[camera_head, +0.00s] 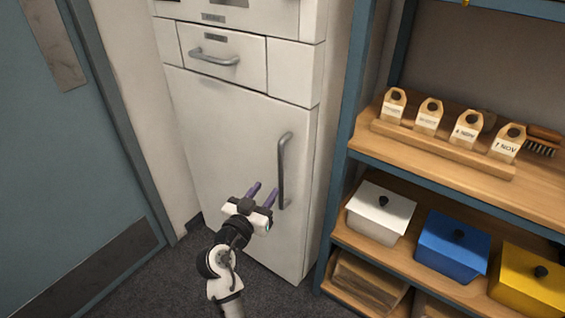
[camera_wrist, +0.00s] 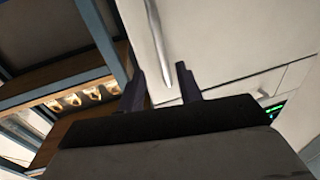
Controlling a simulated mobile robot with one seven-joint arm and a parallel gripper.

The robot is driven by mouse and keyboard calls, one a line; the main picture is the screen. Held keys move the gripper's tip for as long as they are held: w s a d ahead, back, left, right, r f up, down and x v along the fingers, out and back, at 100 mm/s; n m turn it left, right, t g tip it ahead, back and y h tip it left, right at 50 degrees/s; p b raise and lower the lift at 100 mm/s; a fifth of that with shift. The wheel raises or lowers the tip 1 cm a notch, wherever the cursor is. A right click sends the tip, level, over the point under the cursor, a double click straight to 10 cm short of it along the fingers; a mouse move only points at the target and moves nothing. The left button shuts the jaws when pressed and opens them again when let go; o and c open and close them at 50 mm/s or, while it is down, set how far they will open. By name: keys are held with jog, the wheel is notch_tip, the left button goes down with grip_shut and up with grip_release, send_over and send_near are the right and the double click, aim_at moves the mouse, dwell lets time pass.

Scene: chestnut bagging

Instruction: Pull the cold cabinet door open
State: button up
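The cold cabinet (camera_head: 240,140) is a tall white unit, and its large lower door (camera_head: 225,130) looks shut. A grey vertical bar handle (camera_head: 283,172) is on the door's right side. My gripper (camera_head: 262,192) is in front of the door, just left of the handle's lower part, with its two purple fingers apart. In the wrist view my gripper (camera_wrist: 160,90) is open, and the handle (camera_wrist: 157,45) ends between the fingertips in the picture. I cannot tell whether the fingers touch it.
A drawer (camera_head: 215,57) with its own handle is above the door. At right, a blue-framed shelf (camera_head: 345,150) holds tagged wooden blocks (camera_head: 428,115) and white (camera_head: 375,222), blue (camera_head: 450,250) and yellow (camera_head: 525,285) lidded boxes. A blue-grey door (camera_head: 60,170) is at left. Dark floor lies below.

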aim_at(279, 169)
jog(key=p+x, duration=0.3)
jog(key=x, duration=0.8)
jog(key=shift+a, duration=0.1)
grip_shut()
